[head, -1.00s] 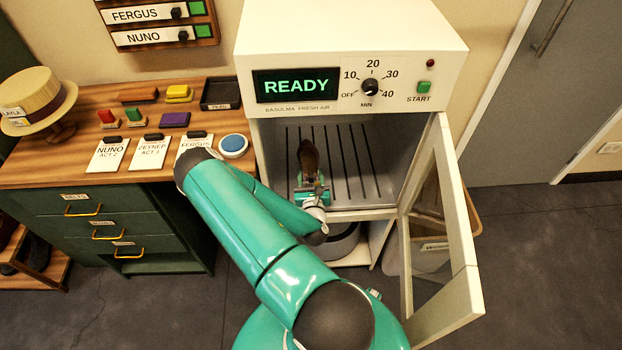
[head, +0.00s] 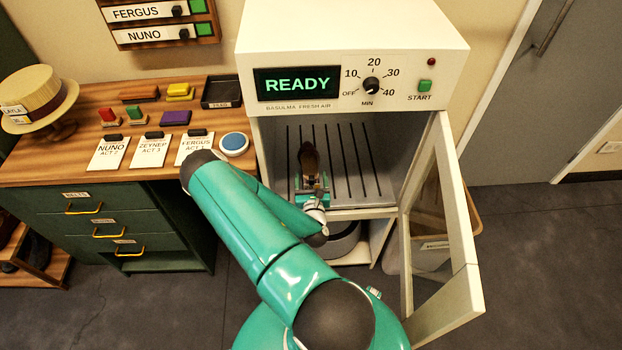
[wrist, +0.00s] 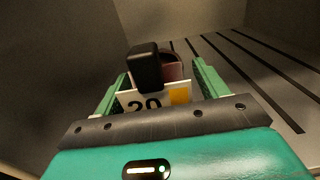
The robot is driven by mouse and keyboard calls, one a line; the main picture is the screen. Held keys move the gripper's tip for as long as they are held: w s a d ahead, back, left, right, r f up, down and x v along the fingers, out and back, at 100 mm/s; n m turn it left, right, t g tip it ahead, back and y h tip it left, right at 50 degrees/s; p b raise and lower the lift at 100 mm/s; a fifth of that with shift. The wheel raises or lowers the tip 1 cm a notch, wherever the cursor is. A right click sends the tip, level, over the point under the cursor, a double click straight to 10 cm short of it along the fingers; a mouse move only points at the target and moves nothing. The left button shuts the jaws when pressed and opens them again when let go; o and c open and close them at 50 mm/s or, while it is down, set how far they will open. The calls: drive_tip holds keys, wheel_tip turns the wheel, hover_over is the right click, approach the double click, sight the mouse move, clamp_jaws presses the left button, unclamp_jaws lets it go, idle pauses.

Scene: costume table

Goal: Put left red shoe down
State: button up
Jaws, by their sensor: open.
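A dark reddish-brown shoe (head: 309,158) stands on the slatted floor of the open white drying cabinet (head: 351,50), toward its left side, pointing inward. In the wrist view, part of the dark red shoe (wrist: 174,70) shows behind a white tag (wrist: 145,103) marked 20 with a yellow patch. A black block-like piece (wrist: 145,67) stands over the tag and hides part of the shoe. My gripper (head: 311,184) is at the shoe's near end. Its green fingers (wrist: 160,75) are spread on either side of the tag and shoe. Finger contact cannot be told.
The cabinet's slatted floor (head: 362,175) is free to the right of the shoe. The cabinet door (head: 455,230) stands open at right. A grey tub (head: 345,243) sits below. At left, the wooden desk (head: 50,165) holds cards and a straw hat (head: 35,95).

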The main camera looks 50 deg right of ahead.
drive_tip(key=v, duration=1.1)
drive_tip(key=shift+s+a, duration=0.2)
drive_tip(key=shift+a, duration=0.05)
wheel_tip(320, 180, up, 23)
drive_tip(key=a+m+g+h, duration=0.2)
drive_tip(key=m+g+h, duration=0.2)
drive_tip(key=m+g, duration=1.4)
drive_tip(key=a+r+m+t+y, duration=0.4)
drive_tip(key=a+r+t+y, duration=0.2)
drive_tip(key=a, duration=0.8)
drive_tip(key=a+r+m+t+y, duration=0.4)
drive_tip(key=a+r+y, duration=0.7)
drive_tip(key=a+r, duration=0.3)
drive_tip(key=shift+a+r+t+y, duration=0.2)
drive_tip(key=shift+r+t+y, duration=0.1)
drive_tip(key=shift+t, duration=0.6)
